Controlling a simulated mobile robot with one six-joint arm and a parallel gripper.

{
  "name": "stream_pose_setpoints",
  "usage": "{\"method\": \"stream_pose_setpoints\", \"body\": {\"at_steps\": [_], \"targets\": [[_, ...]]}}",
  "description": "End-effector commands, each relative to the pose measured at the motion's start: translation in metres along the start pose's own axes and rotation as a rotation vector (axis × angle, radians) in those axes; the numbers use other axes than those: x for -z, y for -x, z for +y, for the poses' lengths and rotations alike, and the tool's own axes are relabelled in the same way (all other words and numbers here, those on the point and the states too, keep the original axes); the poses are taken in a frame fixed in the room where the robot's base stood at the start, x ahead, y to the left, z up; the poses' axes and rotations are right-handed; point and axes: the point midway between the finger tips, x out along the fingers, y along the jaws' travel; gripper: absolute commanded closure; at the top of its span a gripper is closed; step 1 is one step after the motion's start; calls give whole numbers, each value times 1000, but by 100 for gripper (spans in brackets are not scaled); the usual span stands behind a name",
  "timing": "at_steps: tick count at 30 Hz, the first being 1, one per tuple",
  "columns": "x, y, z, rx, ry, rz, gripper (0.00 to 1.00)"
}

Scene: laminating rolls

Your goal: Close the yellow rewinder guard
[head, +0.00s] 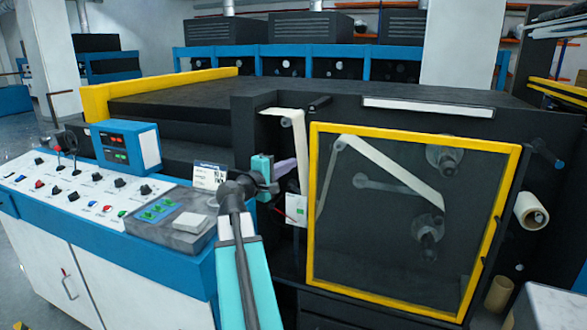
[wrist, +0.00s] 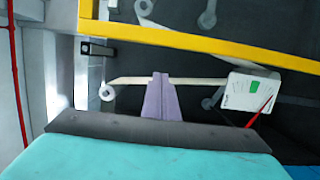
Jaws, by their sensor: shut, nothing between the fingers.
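The yellow rewinder guard (head: 385,250) is a yellow-edged see-through panel. In the head view it stands across the front of the black machine, with rollers and a pale web visible through it. I cannot tell whether its edges sit flush. In the wrist view its yellow frame (wrist: 205,43) crosses the top of the picture. My gripper (head: 290,170) is left of the guard's left edge, and its purple fingers are together and empty. In the wrist view the shut fingers (wrist: 160,95) point up towards the yellow bar, and do not appear to touch it.
A control console (head: 110,200) with knobs and buttons stands to the left, close to my arm. A white card (head: 296,208) with a red stroke hangs beside the guard's left edge and also shows in the wrist view (wrist: 248,92). A paper roll (head: 531,211) sticks out at the right.

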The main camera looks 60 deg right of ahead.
Motion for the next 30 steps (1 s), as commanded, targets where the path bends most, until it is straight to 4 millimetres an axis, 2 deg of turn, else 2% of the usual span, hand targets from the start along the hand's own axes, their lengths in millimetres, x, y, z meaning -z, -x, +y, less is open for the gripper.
{"method": "stream_pose_setpoints", "body": {"at_steps": [18,24,30], "targets": [[0,82,-1,0,-1,5,100],[1,97,-1,0,0,5,100],[2,101,0,0,0,4,100]]}}
